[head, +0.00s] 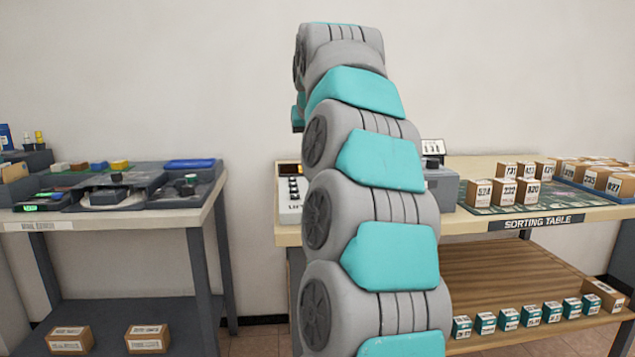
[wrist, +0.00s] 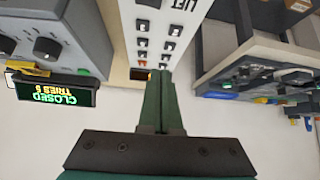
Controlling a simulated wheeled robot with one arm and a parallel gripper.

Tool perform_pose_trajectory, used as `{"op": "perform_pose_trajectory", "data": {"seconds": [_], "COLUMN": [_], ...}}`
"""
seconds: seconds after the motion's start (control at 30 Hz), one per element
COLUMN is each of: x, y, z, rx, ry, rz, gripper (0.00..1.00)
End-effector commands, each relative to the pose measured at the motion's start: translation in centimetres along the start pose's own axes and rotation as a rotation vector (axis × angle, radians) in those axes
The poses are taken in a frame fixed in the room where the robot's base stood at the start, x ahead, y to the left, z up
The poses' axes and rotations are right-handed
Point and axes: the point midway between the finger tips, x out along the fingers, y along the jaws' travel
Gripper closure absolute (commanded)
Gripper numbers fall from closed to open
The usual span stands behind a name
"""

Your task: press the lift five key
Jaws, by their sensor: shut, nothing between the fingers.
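The lift panel (wrist: 157,20) is a white plate marked LIFT, upside down at the top of the wrist view. It carries two columns of small dark keys (wrist: 168,43) and a small orange-lit display (wrist: 140,74). The key numbers are too small to read, so I cannot tell which is five. My gripper (wrist: 160,76) is shut and empty, its fingertips in front of the panel's display end in the picture; contact cannot be told. In the head view the panel (head: 289,192) shows left of my arm, which hides part of it; the gripper is hidden there.
A grey box with knobs (wrist: 50,40) and a green-lit CLOSED display (wrist: 55,92) stand beside the panel. The sorting table (head: 470,222) holds numbered cartons (head: 505,190) at right. Another table (head: 110,216) with devices stands at left, across a gap.

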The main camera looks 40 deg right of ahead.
Motion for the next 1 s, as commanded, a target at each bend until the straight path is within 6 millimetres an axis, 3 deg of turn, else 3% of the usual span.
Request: {"op": "perform_pose_trajectory", "data": {"seconds": [0.1, 0.2, 0.67, 0.87, 1.0], "x": [-0.3, -0.4, -0.2, 2.3, 5.0], "y": [2.2, 3.1, 3.4, 3.5, 3.6], "z": [-1.5, -2.0, -2.2, -2.2, -2.4], "rx": [0.038, 0.053, 0.057, 0.057, 0.056], "ry": [0.037, 0.049, 0.054, 0.05, 0.05], "rz": [0.029, 0.039, 0.042, 0.04, 0.04], "gripper": [1.0, 1.0, 1.0, 1.0, 1.0]}}
